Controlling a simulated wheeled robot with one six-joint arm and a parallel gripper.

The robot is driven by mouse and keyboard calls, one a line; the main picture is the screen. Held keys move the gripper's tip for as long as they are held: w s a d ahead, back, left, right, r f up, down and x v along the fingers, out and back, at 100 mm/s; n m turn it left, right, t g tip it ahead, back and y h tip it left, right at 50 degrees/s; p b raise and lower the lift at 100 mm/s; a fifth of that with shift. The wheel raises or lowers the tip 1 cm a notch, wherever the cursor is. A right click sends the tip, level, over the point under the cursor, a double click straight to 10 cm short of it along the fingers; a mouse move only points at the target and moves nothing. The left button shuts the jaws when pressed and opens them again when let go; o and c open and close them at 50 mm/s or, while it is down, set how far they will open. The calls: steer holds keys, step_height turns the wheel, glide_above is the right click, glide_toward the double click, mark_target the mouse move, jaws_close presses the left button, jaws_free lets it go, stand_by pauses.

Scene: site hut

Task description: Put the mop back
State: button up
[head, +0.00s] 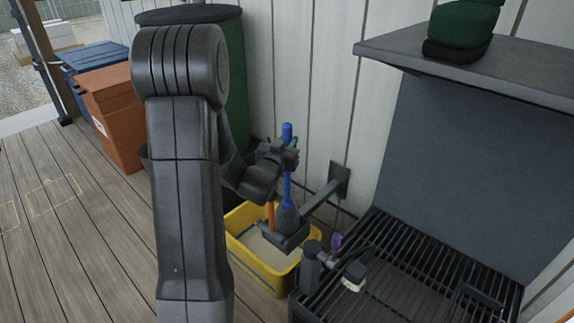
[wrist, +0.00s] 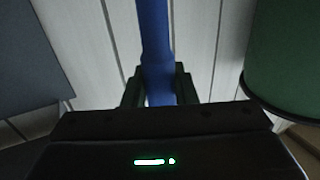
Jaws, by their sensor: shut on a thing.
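The mop has a blue handle (head: 287,182) and a grey-blue head (head: 288,218) at its lower end, and it stands about upright. My gripper (head: 286,152) is shut on the upper part of the handle, and the blue shaft also shows between the fingers in the wrist view (wrist: 157,62). A dark wall bracket (head: 322,196) reaches out from the wall to a dark holder (head: 284,240) just under the mop head. I cannot tell whether the head rests in the holder or hangs above it. My arm hides part of the area at left.
A yellow bin (head: 240,262) with an orange stick (head: 271,214) stands below the holder. A black grill (head: 385,275) with a brush (head: 353,277) is at right, under a shelf (head: 480,57). A green barrel (head: 238,75) and orange box (head: 118,125) stand at left. Deck boards at far left are clear.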

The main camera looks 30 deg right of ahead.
steer(key=shift+f+b, duration=0.65)
steer(key=shift+f, duration=1.15)
steer(key=shift+f, duration=0.15)
steer(key=o, duration=1)
steer(key=shift+s+a, duration=0.15)
steer(key=p+v, duration=0.1)
steer(key=v, duration=1)
steer(key=shift+s+a, duration=0.2)
steer(key=shift+a, duration=0.1)
